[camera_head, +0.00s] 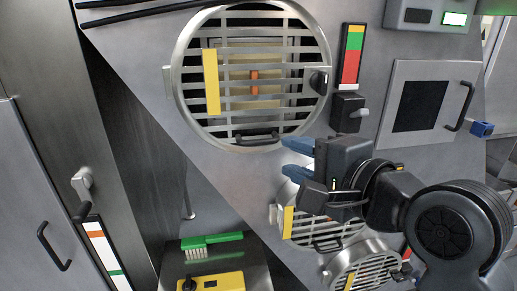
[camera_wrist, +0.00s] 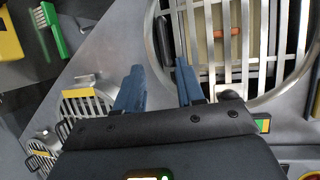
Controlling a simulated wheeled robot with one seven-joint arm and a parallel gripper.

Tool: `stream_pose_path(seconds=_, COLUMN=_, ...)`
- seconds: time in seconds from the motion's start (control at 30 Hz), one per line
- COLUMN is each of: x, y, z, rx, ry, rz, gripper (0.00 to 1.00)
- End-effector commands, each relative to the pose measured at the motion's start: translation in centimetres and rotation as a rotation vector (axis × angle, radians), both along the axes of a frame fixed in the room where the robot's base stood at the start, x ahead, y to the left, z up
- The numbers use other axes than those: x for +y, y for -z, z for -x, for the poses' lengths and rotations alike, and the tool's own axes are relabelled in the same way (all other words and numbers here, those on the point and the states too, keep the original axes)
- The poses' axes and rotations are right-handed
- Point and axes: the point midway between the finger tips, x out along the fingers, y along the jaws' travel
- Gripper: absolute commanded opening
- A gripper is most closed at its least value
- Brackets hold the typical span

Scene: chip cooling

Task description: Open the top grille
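The top grille (camera_head: 222,120) is a large round metal grille with flat bars. It looks closed in its round frame. A black bar handle (camera_head: 257,138) is at its lower edge, and a black knob (camera_head: 319,82) sits at its right rim. A yellow strip (camera_head: 211,82) is on its left part. My gripper (camera_head: 298,165) is open and empty, just below and right of the handle. In the wrist view my gripper's blue fingers (camera_wrist: 160,80) are apart, and the handle (camera_wrist: 163,40) shows beyond the gap between them, not touched.
Smaller round grilles (camera_head: 330,232) lie below, partly behind my arm. A black lever box (camera_head: 347,112) under a coloured gauge (camera_head: 352,55) and a square hatch (camera_head: 420,106) stand to the right. A green brush (camera_head: 211,242) and a yellow device (camera_head: 210,283) lie on a lower shelf.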

Motion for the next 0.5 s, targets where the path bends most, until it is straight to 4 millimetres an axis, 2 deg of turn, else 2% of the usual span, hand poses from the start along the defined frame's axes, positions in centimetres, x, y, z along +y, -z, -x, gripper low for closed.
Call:
stream_pose_path(seconds=0.17, x=0.8, y=-0.4, z=-0.7, rx=0.008, ry=-0.009, rz=-0.008, gripper=0.38)
stream_pose_path(seconds=0.5, x=3.8, y=0.5, z=-4.5, rx=0.006, ry=-0.007, rz=-0.007, gripper=0.38)
